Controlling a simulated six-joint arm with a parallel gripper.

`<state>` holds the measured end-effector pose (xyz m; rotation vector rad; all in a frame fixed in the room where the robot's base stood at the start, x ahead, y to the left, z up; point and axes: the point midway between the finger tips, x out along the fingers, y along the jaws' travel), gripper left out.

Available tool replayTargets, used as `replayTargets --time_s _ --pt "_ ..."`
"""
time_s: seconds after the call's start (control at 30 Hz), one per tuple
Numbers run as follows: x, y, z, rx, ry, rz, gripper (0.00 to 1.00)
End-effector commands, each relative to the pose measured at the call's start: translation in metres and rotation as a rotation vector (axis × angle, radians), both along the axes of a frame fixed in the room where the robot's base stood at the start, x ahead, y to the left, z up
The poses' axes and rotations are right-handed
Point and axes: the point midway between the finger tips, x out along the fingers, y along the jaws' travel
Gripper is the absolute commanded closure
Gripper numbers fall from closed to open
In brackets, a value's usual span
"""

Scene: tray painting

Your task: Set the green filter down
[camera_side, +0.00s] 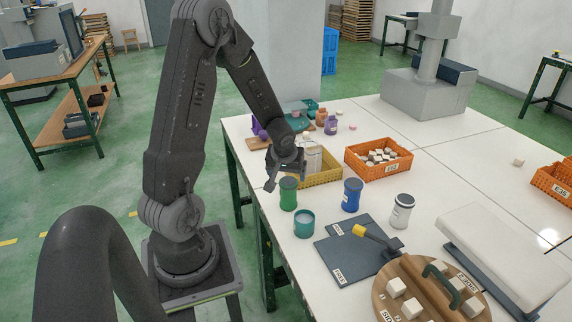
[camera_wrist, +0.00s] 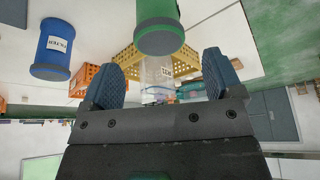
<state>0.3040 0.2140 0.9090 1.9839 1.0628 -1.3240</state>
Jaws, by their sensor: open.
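The green filter (camera_side: 288,193) is a green canister standing upright on the white table, left of the blue filter (camera_side: 351,194). In the wrist view the green filter (camera_wrist: 160,32) is cut off by the top edge, beyond and between the fingertips. My gripper (camera_side: 286,174) is just above and behind the green filter in the side view, its jaws apart. In the wrist view my gripper (camera_wrist: 163,78) has both fingers spread with nothing between them. The blue filter (camera_wrist: 55,48) is at the upper left there. I cannot tell the exact gap to the green filter.
A teal cup (camera_side: 304,224) stands close in front of the green filter. A dark plate (camera_side: 337,262), white canister (camera_side: 402,211) and round wooden board (camera_side: 447,303) are to the right. A yellow crate (camera_side: 323,181) and orange crate (camera_side: 376,172) stand behind.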

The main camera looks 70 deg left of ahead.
Motion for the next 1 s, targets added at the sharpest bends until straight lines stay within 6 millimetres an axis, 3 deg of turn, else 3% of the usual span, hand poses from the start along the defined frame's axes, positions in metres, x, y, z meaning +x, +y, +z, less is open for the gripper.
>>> replayTargets --time_s 0.13,0.47,0.57,0.73,0.9,1.0 --pt "-0.005 -0.007 0.022 0.002 -0.003 0.001 0.14" --pt "-0.006 -0.023 0.05 0.009 -0.003 -0.034 0.14" --pt "-0.002 -0.048 0.075 0.028 -0.006 -0.115 0.14" --pt "-0.008 -0.119 0.134 0.06 -0.02 -0.351 0.14" --pt "-0.038 -0.191 0.179 0.064 -0.046 -0.623 0.14" --pt "-0.062 -0.224 0.196 0.06 -0.063 -0.768 0.14"
